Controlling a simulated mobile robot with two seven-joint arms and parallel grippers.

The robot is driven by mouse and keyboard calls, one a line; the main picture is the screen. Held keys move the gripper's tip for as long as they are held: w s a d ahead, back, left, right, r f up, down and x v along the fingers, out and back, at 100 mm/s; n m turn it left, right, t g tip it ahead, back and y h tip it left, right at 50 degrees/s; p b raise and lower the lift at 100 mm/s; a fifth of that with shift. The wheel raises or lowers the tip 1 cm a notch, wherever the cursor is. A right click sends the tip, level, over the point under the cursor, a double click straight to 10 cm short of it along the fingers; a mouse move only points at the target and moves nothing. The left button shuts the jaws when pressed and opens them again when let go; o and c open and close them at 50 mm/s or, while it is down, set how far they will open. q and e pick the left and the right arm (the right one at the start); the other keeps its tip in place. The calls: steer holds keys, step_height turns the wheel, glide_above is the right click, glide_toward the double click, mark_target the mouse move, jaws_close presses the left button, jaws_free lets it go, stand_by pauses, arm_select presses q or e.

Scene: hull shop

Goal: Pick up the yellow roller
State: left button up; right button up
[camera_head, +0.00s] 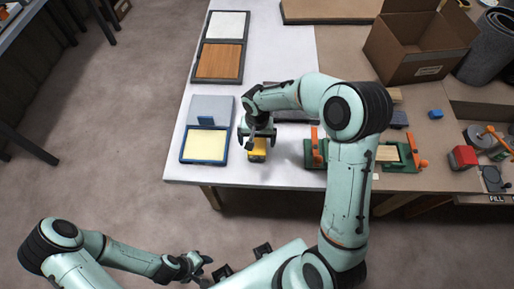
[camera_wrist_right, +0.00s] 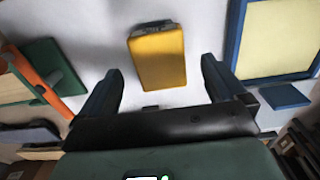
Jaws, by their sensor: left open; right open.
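The yellow roller (camera_head: 258,147) lies on the white part of the table, near its front edge. In the right wrist view it shows as a yellow block (camera_wrist_right: 158,58) with a dark strip at its top end. My right gripper (camera_head: 257,134) is above it, open and empty; in the right wrist view its two fingers (camera_wrist_right: 160,82) are apart, with the yellow block between and beyond them. I cannot tell the exact gap between them. My left gripper (camera_head: 197,262) is low at the left, away from the table, open with nothing visible in it.
A blue-framed tray with a pale yellow panel (camera_head: 205,146) is left of the roller. Green clamps with orange handles (camera_head: 315,150) are on the right. A frame with a wooden panel (camera_head: 219,62) lies behind. A cardboard box (camera_head: 415,55) and a red block (camera_head: 463,157) stand further right.

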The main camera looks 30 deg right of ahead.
mark_target(257, 144)
step_height(257, 144, down, 6)
steer(key=shift+w+d, duration=0.1)
steer(key=shift+w, duration=0.05)
steer(key=c, duration=1.5)
arm_select(q)
steer(key=shift+w+r, duration=0.25)
arm_select(e)
steer(key=shift+r, duration=0.2)
arm_select(q)
steer(key=shift+w+r+p, duration=0.55)
steer(key=shift+r+p, duration=0.15)
steer(key=shift+p, duration=0.05)
arm_select(e)
step_height(257, 144, up, 20)
